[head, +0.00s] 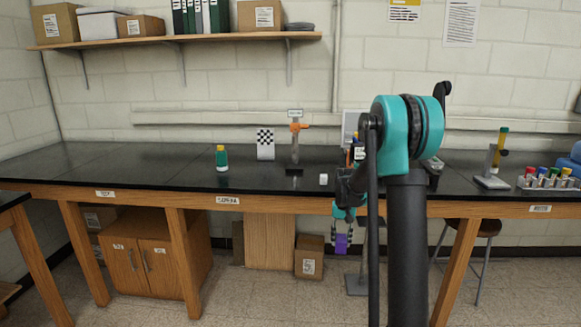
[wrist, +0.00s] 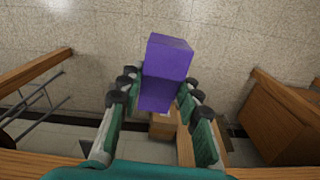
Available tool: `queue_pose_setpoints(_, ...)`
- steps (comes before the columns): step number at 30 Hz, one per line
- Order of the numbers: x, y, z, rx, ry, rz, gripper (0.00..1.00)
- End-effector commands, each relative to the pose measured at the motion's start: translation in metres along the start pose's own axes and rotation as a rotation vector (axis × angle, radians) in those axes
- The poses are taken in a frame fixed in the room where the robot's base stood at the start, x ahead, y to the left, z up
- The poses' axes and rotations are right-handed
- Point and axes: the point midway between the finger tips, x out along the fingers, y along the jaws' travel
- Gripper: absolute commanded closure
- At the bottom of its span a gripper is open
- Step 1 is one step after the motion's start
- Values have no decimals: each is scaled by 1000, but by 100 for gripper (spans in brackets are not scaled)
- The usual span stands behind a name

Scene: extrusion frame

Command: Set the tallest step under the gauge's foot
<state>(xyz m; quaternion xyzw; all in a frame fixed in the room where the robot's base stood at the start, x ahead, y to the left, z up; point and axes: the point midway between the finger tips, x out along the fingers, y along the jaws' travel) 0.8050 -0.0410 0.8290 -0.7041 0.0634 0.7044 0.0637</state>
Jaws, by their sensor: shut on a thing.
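My gripper (head: 342,235) hangs in front of the bench, below the level of its top. It is shut on a purple block (head: 341,244), which also shows between the fingers in the wrist view (wrist: 168,58). The block is held above the floor, clear of the bench. An upright with an orange part (head: 296,128) and a dark foot stands on the bench and may be the gauge; I cannot tell what is under its foot. A small white block (head: 323,179) sits on the bench to its right. I cannot tell whether it is a step.
The black bench top (head: 120,165) is clear at left. A green bottle (head: 221,158) and a checkered card (head: 265,143) stand left of the upright. A stand (head: 493,170) and tube rack (head: 545,182) are at right. A cardboard box (head: 309,256) sits under the bench.

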Motion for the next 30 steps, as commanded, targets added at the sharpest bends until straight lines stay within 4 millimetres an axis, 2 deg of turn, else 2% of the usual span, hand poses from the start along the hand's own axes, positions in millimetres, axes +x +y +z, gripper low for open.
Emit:
queue_pose_setpoints(1,18,1,7,-24,0,0,98)
queue_pose_setpoints(6,63,6,32,-105,0,0,98)
queue_pose_setpoints(12,93,9,54,-164,0,0,98)
queue_pose_setpoints(17,100,10,59,-180,0,0,98)
queue_pose_setpoints(30,100,10,60,-180,0,0,98)
